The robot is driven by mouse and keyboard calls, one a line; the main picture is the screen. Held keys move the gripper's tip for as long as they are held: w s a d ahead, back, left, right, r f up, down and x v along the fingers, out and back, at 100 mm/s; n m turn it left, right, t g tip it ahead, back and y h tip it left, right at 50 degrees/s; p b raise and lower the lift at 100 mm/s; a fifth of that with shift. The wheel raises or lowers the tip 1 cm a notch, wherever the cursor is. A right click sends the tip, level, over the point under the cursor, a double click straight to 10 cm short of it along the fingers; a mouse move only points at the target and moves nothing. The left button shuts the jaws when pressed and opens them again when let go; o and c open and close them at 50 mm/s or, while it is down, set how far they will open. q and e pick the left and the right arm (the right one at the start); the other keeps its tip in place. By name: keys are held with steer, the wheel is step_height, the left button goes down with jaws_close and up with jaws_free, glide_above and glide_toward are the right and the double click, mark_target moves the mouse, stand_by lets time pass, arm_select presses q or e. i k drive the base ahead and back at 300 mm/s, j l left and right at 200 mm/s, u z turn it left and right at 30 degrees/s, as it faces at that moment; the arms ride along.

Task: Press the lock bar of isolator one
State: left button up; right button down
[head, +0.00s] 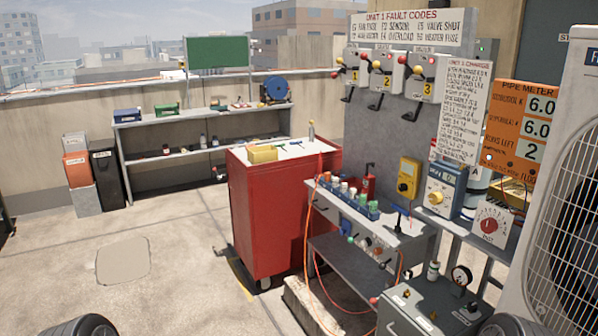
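Isolator one (351,66) is a light grey box marked with a yellow 1, the leftmost of three on the grey panel. A red knob and a yellow knob show at its left side. A black bar (347,95) sticks out below it, angled down to the left; it appears to be the lock bar. Isolator two (383,74) and isolator three (427,80) stand to its right, each with red and yellow knobs and a black bar below. Neither of my grippers is in view.
A red tool cabinet (262,215) stands below and left of the panel. A grey bench (400,232) with bottles and hanging orange hoses is before the panel. A condenser unit (565,190) fills the right edge. The floor (180,240) at left is clear.

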mark_target(339, 61)
steer(key=i+j+u, duration=0.35)
steer(key=i, duration=0.75)
steer(key=i+u, duration=0.3)
steer(key=i, duration=0.8)
steer(key=i+j+z, duration=0.2)
steer(key=i+z, duration=0.3)
steer(key=i, duration=0.25)
steer(key=i+j+z, duration=0.5)
steer(key=i, duration=0.2)
steer(key=i+j+z, duration=0.5)
steer(key=j, duration=0.25)
steer(key=i, duration=0.05)
